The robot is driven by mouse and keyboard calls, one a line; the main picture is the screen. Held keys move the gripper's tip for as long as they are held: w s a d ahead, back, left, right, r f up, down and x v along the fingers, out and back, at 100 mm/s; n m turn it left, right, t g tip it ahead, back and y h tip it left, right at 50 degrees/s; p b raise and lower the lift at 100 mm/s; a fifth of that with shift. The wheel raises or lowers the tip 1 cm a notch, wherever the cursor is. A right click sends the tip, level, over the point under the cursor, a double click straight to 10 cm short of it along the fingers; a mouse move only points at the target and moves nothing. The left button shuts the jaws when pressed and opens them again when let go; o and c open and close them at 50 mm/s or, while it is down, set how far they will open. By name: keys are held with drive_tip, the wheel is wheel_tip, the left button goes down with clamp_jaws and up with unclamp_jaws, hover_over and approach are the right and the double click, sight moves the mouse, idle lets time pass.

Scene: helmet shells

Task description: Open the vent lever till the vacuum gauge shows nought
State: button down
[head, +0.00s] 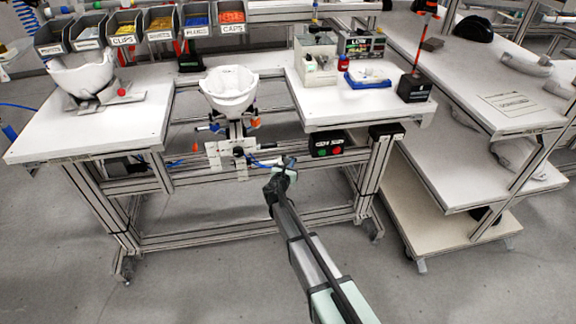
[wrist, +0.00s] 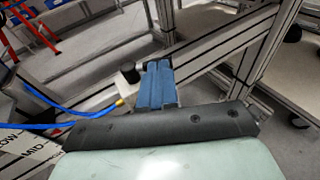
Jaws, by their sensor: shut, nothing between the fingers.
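My gripper (head: 289,163) is in front of the bench, just right of a white fixture panel (head: 222,153) under the white helmet shell (head: 230,88). The panel carries a small dark round part (head: 238,152), too small to read as a gauge. In the wrist view my blue fingers (wrist: 158,70) are together with nothing between them. A white block with a dark end (wrist: 131,74) is just left of the fingertips; I cannot tell whether it is the vent lever or whether they touch. A white plate lettered LOW and MID (wrist: 25,145) shows at lower left.
A blue hose (wrist: 60,108) with a brass fitting runs left of my fingers. A bench frame rail (wrist: 225,47) lies behind them. A black box with red and green buttons (head: 327,145) hangs right of my gripper. The floor in front is clear.

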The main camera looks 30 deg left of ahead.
drive_tip(key=shift+w+d, duration=0.1)
drive_tip(key=shift+w, duration=0.25)
drive_tip(key=shift+s, duration=0.1)
drive_tip(key=d+v, duration=0.2)
drive_tip(key=v, duration=1.1)
drive_tip(key=shift+d, duration=0.3)
drive_tip(key=shift+r, duration=0.1)
